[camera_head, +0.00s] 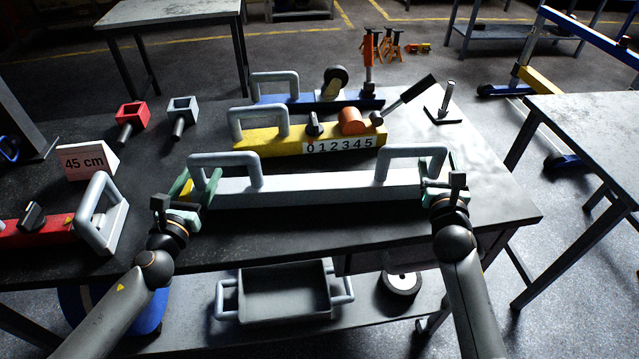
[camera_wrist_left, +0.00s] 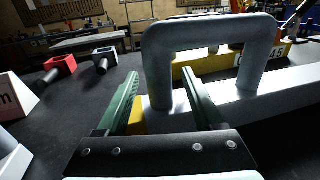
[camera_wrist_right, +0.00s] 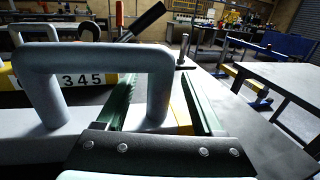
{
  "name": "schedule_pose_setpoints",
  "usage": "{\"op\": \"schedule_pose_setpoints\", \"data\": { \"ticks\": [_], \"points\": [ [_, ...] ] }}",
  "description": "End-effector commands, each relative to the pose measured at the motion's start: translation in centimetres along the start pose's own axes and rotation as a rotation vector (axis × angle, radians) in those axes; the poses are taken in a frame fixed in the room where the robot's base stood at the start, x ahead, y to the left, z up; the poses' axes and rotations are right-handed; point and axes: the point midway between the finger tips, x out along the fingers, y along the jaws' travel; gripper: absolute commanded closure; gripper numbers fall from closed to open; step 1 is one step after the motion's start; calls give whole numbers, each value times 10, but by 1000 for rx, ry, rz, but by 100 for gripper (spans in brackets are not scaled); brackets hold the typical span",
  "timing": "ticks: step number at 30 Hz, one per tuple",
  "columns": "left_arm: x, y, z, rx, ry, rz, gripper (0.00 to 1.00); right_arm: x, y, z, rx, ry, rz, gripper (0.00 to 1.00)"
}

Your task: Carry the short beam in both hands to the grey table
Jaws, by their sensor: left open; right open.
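The short beam (camera_head: 310,190) is pale grey with a raised loop handle at each end. It lies along the front of the dark workbench (camera_head: 300,238). My left gripper (camera_head: 196,186) is open at its left handle (camera_head: 225,160). In the left wrist view, that handle's outer post (camera_wrist_left: 159,85) shows between the green fingers. My right gripper (camera_head: 438,178) is open at the right handle (camera_head: 412,153). In the right wrist view, that handle's outer post (camera_wrist_right: 160,88) shows between the fingers. Whether the fingers touch the posts is hard to tell.
A grey-topped table (camera_head: 590,130) stands at the right, across a gap; another (camera_head: 170,12) is back left. Behind the beam lie a yellow beam (camera_head: 265,144) and a blue one (camera_head: 300,104). A red part (camera_head: 40,232) and a "45 cm" sign (camera_head: 85,162) are left.

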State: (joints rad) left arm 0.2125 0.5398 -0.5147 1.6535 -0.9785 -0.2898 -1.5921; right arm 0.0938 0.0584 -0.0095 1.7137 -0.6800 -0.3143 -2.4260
Motion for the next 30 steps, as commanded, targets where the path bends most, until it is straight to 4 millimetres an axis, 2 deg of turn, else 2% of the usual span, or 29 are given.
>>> {"op": "schedule_pose_setpoints", "data": {
  "ticks": [2, 21, 30],
  "points": [
    [0, 0, 0, 0, 0, 0, 31, 0, 0, 0, 0, 0, 0, 31],
    [0, 0, 0, 0, 0, 0, 100, 0, 0, 0, 0, 0, 0, 100],
    [0, 0, 0, 0, 0, 0, 100, 0, 0, 0, 0, 1, 0, 100]
  ]
}}
